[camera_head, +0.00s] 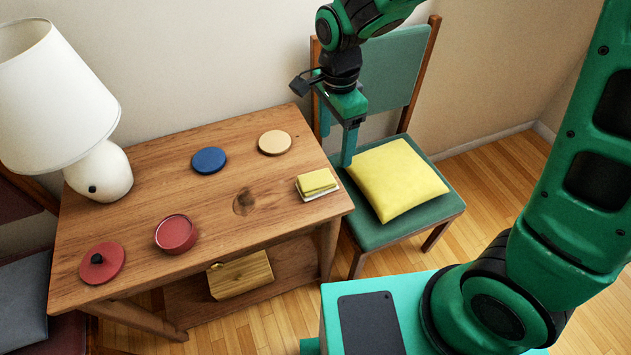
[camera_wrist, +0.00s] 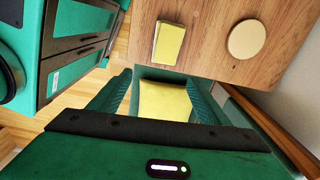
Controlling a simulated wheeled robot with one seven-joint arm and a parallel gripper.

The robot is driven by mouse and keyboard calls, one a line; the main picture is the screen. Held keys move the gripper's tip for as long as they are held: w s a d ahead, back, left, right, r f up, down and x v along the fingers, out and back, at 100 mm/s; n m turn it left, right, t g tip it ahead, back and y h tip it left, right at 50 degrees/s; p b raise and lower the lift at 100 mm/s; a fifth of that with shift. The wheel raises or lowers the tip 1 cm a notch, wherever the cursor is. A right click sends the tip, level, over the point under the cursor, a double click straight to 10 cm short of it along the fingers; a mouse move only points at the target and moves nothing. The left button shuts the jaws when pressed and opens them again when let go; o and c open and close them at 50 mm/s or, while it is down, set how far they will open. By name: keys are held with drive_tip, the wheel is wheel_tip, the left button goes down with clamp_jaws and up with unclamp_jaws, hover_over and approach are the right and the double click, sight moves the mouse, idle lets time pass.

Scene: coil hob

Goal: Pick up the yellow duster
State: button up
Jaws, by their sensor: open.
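The yellow duster (camera_head: 317,181) is a small folded yellow cloth near the right edge of the wooden table. It lies on a pale, flat item (camera_head: 322,194) whose edge shows beneath it. In the wrist view the duster (camera_wrist: 171,43) shows at the top, beyond my fingertips. My gripper (camera_head: 336,150) points down, apart from the duster, above and behind it near the chair. Its two green fingers also show in the wrist view (camera_wrist: 162,85), spread wide with nothing held between them.
The wooden table (camera_head: 140,200) also bears a lamp (camera_head: 55,100), blue disc (camera_head: 209,160), tan disc (camera_head: 274,142), red bowl (camera_head: 176,233) and red lid (camera_head: 102,263). A yellow cushion (camera_head: 395,178) lies on the green chair (camera_head: 440,212). A wooden box (camera_head: 241,275) sits on the lower shelf.

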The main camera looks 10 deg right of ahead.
drive_tip(key=a+f, duration=0.2)
drive_tip(key=a, duration=0.2)
hover_over(317, 179)
drive_tip(key=shift+m, duration=0.4)
drive_tip(key=f, duration=0.4)
drive_tip(key=shift+s, duration=0.2)
drive_tip(key=shift+w+f, duration=0.15)
drive_tip(key=shift+f, duration=2.95)
drive_tip(key=c, duration=1.2)
drive_tip(key=shift+c, duration=0.2)
